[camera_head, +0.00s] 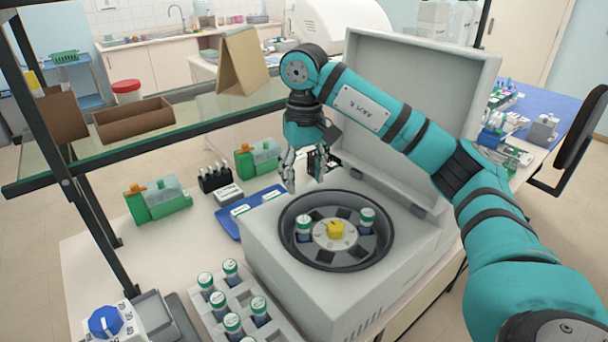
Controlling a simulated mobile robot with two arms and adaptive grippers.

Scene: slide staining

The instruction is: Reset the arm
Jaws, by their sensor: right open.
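My right arm (420,130) is teal and black and comes in from the right, bent at an elbow near the top middle. Its gripper (303,172) hangs pointing down, open and empty, above the far left part of the centrifuge. The centrifuge (290,283) is a grey box with its lid (432,100) raised. Its round rotor (327,248) has a yellow knob (336,229) in the middle. Two tubes with green-and-white caps stand in it, one on the left (304,228) and one on the right (367,220). My left gripper does not show.
A grey rack (260,338) with several capped tubes stands at the front left. A blue tray (229,226), a black vial holder (215,178) and green boxes (160,203) lie behind it. A glass shelf (215,109) on black posts crosses the upper left.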

